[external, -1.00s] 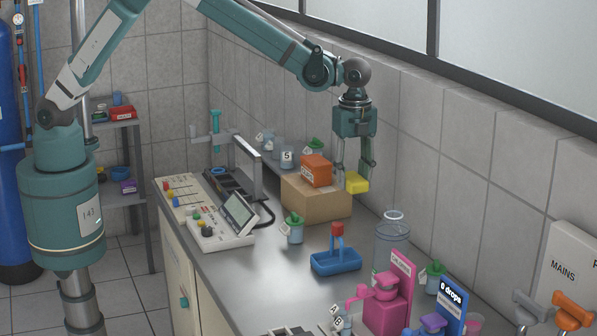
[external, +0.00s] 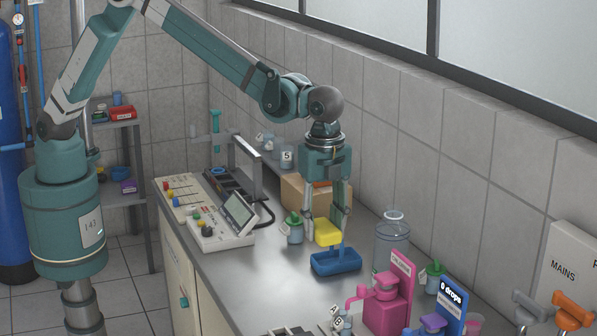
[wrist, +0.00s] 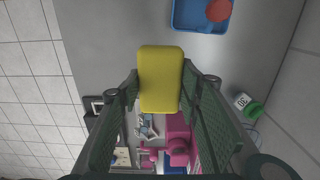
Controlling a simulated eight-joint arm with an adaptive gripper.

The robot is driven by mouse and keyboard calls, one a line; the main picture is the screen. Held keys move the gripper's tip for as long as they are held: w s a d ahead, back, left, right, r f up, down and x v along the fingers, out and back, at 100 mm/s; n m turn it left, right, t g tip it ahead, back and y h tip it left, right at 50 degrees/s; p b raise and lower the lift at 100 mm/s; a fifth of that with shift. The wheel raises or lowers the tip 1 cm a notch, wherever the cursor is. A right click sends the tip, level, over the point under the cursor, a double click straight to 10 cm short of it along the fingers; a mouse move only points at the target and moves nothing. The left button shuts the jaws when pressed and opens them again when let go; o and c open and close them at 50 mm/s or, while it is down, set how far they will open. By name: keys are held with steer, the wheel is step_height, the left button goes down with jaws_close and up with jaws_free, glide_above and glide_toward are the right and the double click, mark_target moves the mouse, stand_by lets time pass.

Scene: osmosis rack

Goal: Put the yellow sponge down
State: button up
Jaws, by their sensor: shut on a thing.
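The yellow sponge (external: 327,232) is held between the fingertips of my gripper (external: 326,222), which is shut on it. I cannot tell the exact height of the sponge above the bench.
A cardboard box (external: 296,192) stands behind my gripper. A green-capped bottle (external: 294,229) is close on the left. A clear cylinder (external: 391,245) and a pink dispenser (external: 385,300) stand to the right. Bare bench top (external: 262,270) lies left of the tray.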

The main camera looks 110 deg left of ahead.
steer(key=s+d+b, duration=0.1)
steer(key=s+d, duration=0.1)
steer(key=d, duration=0.9)
glide_above(299, 312)
steer(key=shift+d+f, duration=0.1)
steer(key=shift+f, duration=2.4)
steer(key=shift+f, duration=3.1)
steer(key=shift+f, duration=0.1)
steer(key=shift+f, duration=1.85)
steer(key=shift+b, duration=0.35)
